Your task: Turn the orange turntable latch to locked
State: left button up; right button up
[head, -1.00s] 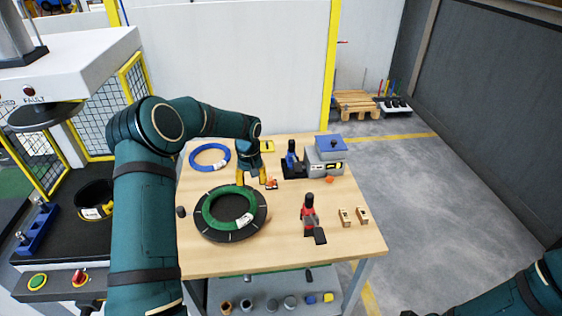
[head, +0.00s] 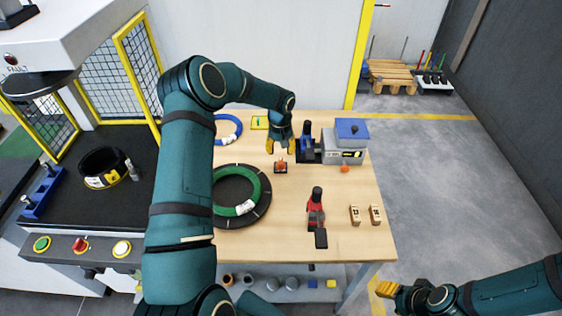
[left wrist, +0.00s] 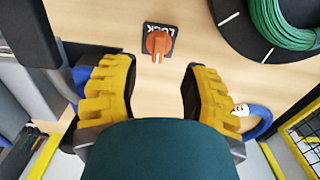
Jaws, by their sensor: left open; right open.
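The orange latch (head: 281,165) sits on a small dark plate on the wooden table, beside the black turntable (head: 262,208). In the left wrist view the latch (left wrist: 158,42) shows a pale mark pointing away from the word LOCK on its plate. A green coil (head: 254,183) lies on the turntable, partly hidden by my left arm. My left gripper (head: 281,146) is open and empty, just behind the latch. In the left wrist view the latch lies beyond its yellow fingertips, apart from them. My right gripper (head: 390,289) is open, low and right of the table.
A blue coil (head: 230,128) lies at the back left. A blue-and-black tool (head: 306,145) and a grey box (head: 345,148) stand close to the right of my left gripper. A red clamp (head: 316,207) and two wooden blocks (head: 365,214) are nearer the front.

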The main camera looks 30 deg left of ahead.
aim_at(281, 162)
pick_arm(q)
notch_tip(281, 162, down, 7)
jog(key=shift+f, duration=0.1)
jog(key=shift+o, duration=0.3)
grip_shut()
